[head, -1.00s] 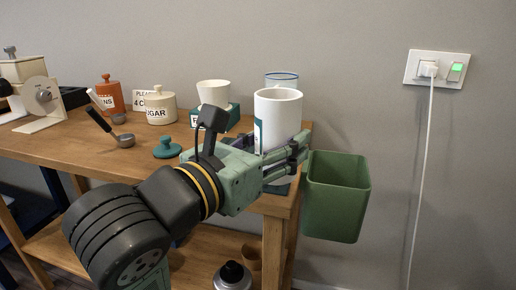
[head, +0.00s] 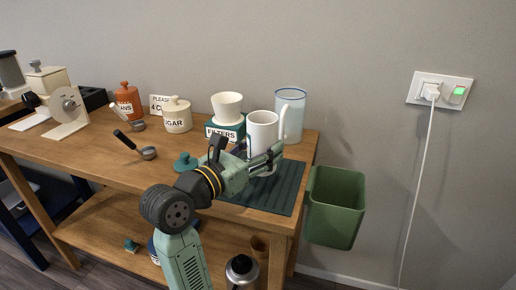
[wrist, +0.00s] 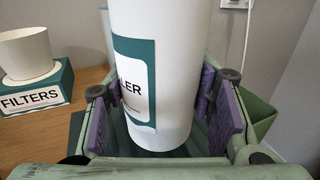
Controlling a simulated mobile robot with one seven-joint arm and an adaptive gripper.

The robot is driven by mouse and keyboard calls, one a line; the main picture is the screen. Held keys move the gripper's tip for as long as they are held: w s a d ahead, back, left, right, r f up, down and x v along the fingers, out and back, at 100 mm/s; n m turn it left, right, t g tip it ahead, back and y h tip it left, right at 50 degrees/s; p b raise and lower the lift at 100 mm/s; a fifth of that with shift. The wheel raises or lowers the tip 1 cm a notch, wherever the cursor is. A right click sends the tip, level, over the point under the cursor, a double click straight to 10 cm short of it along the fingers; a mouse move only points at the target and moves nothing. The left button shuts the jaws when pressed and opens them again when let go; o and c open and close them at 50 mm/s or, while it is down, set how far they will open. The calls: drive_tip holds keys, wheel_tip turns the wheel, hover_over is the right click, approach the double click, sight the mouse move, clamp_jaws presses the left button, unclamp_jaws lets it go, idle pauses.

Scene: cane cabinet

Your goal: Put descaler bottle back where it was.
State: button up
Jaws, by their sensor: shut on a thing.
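The descaler bottle (head: 262,128) is a white cylinder with a teal-and-white label ending in "LER". It is upright over the dark ribbed mat (head: 284,196) at the right end of the wooden table. My gripper (head: 268,160) is shut around its lower part. In the wrist view the bottle (wrist: 178,70) stands between the purple finger pads of my gripper (wrist: 165,115). The fingers hide part of its sides, and I cannot tell whether its base touches the mat.
A clear blue-rimmed container (head: 291,105) stands close behind the bottle. The teal FILTERS box (head: 225,131) with a white cup (head: 227,106) is to its left. A teal lid (head: 185,162) lies nearer. A green bin (head: 336,208) hangs at the table's right end. The mat's front is clear.

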drive_tip(key=shift+w+a, duration=0.15)
drive_tip(key=shift+w, duration=0.35)
drive_tip(key=shift+w+a, duration=0.15)
drive_tip(key=shift+w, duration=0.35)
drive_tip(key=shift+w+f, duration=0.15)
drive_tip(key=shift+f, duration=1.6)
drive_tip(key=shift+f, duration=0.1)
drive_tip(key=shift+f, duration=0.15)
drive_tip(key=o, duration=1.5)
drive_tip(key=shift+c, duration=0.2)
